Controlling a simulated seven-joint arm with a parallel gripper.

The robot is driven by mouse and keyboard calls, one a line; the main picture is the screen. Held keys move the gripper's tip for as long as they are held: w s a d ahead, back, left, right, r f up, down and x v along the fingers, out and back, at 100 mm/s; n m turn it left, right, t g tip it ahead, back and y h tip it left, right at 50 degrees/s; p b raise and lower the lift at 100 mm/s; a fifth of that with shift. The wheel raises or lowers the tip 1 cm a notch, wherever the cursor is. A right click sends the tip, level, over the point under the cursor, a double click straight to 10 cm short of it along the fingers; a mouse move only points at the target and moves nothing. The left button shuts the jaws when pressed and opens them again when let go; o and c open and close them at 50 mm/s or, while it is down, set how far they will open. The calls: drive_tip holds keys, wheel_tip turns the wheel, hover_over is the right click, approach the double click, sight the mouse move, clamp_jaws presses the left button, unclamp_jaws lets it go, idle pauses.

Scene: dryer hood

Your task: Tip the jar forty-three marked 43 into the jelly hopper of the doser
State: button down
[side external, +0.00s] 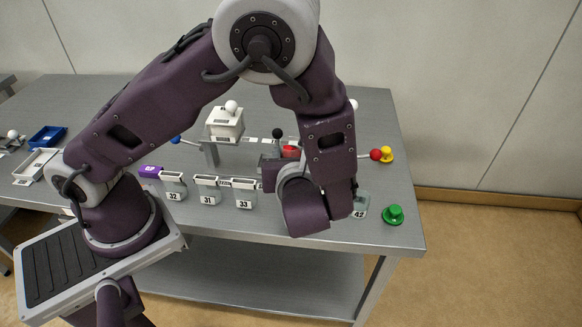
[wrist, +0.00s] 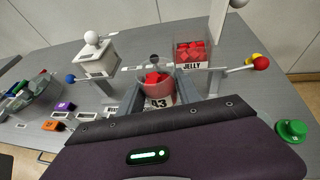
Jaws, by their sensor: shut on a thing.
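My gripper (wrist: 158,94) is shut on the jar marked 43 (wrist: 158,102), with one finger on each side. The jar looks roughly upright and holds red pieces. In the wrist view, the clear hopper labelled JELLY (wrist: 193,60) stands beyond the jar and to its right, apart from it, with red cubes inside. In the side view, my arm hides my fingers and most of the doser. A red patch (side external: 290,151) shows left of my forearm there; I cannot tell whether it is the jar's contents.
A white box with a ball knob (side external: 225,124) stands left of the jar. Jars 32 (side external: 173,195), 31 (side external: 207,198), 33 (side external: 243,202) and 42 (side external: 359,213) line the front edge. A rod with a red ball (wrist: 261,63) reaches right. A green knob (side external: 393,215) sits at the right corner.

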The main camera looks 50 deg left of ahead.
sight(291, 140)
wheel_tip(291, 140, up, 14)
drive_tip(key=w+a+r+m+t+h, duration=0.1)
drive_tip(key=w+a+m+t+h, duration=0.45)
drive_tip(key=w+a, duration=0.45)
drive_tip(key=f+m+h, duration=0.1)
drive_tip(key=f, duration=0.1)
drive_tip(key=d+f+m+h, duration=0.1)
drive_tip(key=f+m+h, duration=0.1)
drive_tip(key=d+f+m+h, duration=0.1)
drive_tip(key=f+m, duration=0.1)
drive_tip(key=shift+w+h, duration=0.25)
drive_tip(key=shift+h, duration=0.1)
drive_tip(key=m+y, duration=0.1)
drive_tip(key=a+m+g+y, duration=0.1)
drive_tip(key=m+y, duration=0.1)
drive_tip(key=m+g+y, duration=0.1)
drive_tip(key=m, duration=0.1)
drive_tip(key=shift+s+a+r+y, duration=0.3)
drive_tip(key=shift+s+r, duration=0.05)
